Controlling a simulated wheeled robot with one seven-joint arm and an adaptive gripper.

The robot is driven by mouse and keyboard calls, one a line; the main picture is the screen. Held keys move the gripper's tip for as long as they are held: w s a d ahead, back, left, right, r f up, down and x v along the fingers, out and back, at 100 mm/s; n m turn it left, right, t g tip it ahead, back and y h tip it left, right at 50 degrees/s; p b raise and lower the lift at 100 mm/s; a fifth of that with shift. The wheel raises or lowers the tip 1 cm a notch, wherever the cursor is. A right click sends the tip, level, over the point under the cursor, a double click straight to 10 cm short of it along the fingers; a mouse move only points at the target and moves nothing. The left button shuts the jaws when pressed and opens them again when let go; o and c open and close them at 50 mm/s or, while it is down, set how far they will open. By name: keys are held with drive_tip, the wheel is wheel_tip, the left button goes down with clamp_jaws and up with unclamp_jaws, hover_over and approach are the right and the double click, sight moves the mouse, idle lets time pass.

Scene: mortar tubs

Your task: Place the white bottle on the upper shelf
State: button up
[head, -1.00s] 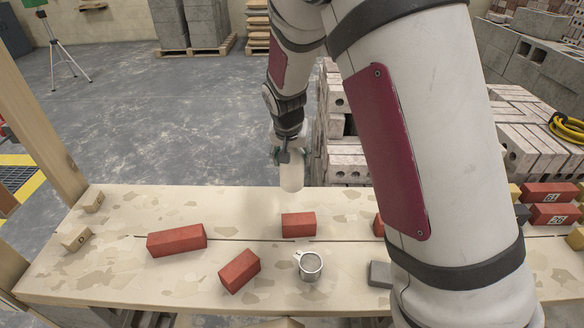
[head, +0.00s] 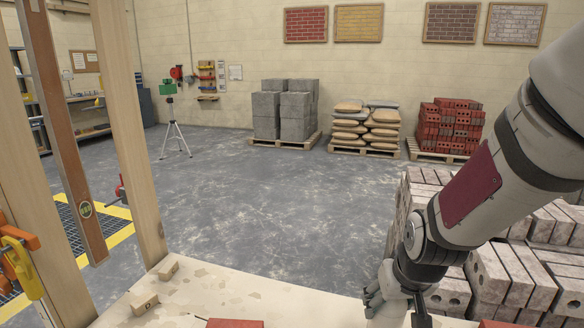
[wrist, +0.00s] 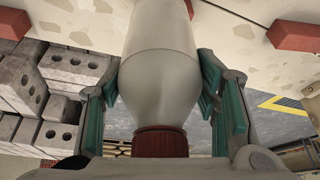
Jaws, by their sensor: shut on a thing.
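The white bottle (wrist: 160,75) fills the middle of the wrist view, with its dark red cap (wrist: 160,141) nearest the camera. My gripper (wrist: 157,88) is shut on it, one green-padded finger on each side. In the head view my gripper (head: 388,300) is at the bottom edge, right of centre, above the far side of the mortar-stained bench. I cannot identify an upper shelf in either current view.
The stained bench (head: 235,295) shows at the bottom, with small wooden blocks (head: 145,303) and part of a red brick (head: 235,323). Wooden posts (head: 130,130) stand at the left. Stacked pale bricks (head: 490,275) lie right of my arm. The floor (head: 280,200) beyond is open.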

sight(394, 303)
drive_tip(key=shift+w+d+r+p, duration=0.15)
drive_tip(key=shift+d+r+p, duration=0.45)
drive_tip(key=shift+p, duration=0.9)
drive_tip(key=r+p, duration=0.1)
drive_tip(key=p, duration=0.3)
drive_tip(key=shift+s+d, duration=0.1)
drive_tip(key=shift+s, duration=0.1)
drive_tip(key=s+p, duration=0.1)
drive_tip(key=p, duration=0.2)
drive_tip(key=shift+a+r+p, duration=0.3)
drive_tip(key=shift+a+r, duration=0.05)
drive_tip(key=shift+s+a+p, duration=0.35)
drive_tip(key=shift+s+p, duration=0.1)
drive_tip(key=shift+p, duration=0.65)
